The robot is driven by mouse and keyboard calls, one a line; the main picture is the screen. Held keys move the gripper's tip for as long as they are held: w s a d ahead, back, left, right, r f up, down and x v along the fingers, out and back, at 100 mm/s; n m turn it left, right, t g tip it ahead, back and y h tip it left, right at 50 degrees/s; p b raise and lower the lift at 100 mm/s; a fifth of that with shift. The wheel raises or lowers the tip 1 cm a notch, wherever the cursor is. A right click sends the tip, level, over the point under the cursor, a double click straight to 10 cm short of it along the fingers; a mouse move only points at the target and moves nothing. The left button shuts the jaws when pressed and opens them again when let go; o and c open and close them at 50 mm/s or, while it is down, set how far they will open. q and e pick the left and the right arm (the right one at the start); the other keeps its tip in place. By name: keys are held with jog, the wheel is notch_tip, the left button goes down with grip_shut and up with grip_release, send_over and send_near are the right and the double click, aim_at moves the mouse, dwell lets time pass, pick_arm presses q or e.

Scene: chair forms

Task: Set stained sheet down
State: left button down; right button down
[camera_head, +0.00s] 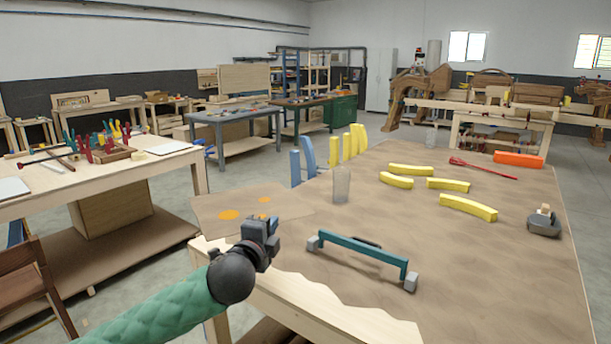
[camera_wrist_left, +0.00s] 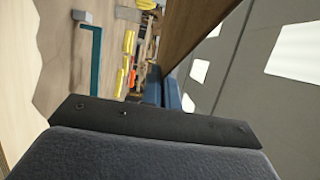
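My left gripper (camera_head: 268,232) is at the sheet's near edge. In the left wrist view the blue fingers (camera_wrist_left: 163,92) are close together with the brown sheet (camera_wrist_left: 196,30) running out from between them, seen nearly edge-on. The sheet looks held above the floor; its exact height over the table is hard to tell. My right gripper is not in view.
On the table are a teal clamp-like bar (camera_head: 360,250), a clear cylinder (camera_head: 341,185), several yellow curved pieces (camera_head: 468,207), a red tool (camera_head: 480,167), an orange block (camera_head: 518,159) and a grey tool (camera_head: 544,222). A workbench (camera_head: 110,178) with tools stands at left.

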pick_arm(q)
jog(key=s+a+f+n+y, duration=0.1)
jog(key=s+a+f+y, duration=0.15)
jog(key=a+f, duration=0.45)
jog(key=s+a+f+n+y, duration=0.2)
jog(key=s+a+f, duration=0.15)
jog(key=f, duration=0.55)
jog(key=s+a+f, duration=0.1)
jog(key=s+f, duration=0.2)
jog(key=f, duration=0.4)
jog(key=s+a+f, duration=0.1)
jog(key=s+f, duration=0.3)
jog(key=f, duration=0.3)
jog(key=shift+f+t, duration=0.25)
jog(key=shift+t, duration=0.05)
jog(key=shift+s+y, duration=0.1)
jog(key=shift+y, duration=0.15)
